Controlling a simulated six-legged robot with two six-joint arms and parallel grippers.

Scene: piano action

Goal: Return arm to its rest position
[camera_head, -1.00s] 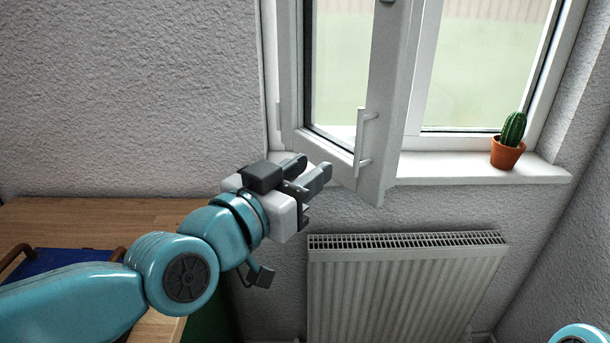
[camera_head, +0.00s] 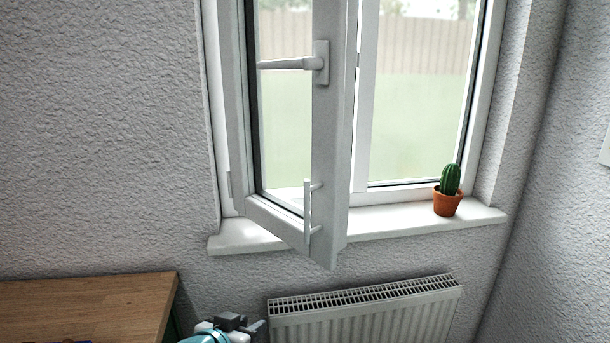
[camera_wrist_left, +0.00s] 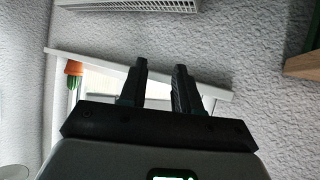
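My left gripper (camera_head: 244,323) shows at the bottom edge of the head view, low in front of the wall, between the wooden table and the radiator. Most of my left arm is below the frame. In the left wrist view the two dark fingers (camera_wrist_left: 161,72) stand apart with nothing between them. The gripper is clear of the window sash (camera_head: 332,150), which stands swung open into the room above it. My right gripper is not in view.
The white sill (camera_head: 395,217) carries a cactus in an orange pot (camera_head: 447,204). The radiator (camera_head: 365,308) is under it, right of my gripper. The wooden table (camera_head: 85,305) is at lower left. The sash edge and its handles jut into the room.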

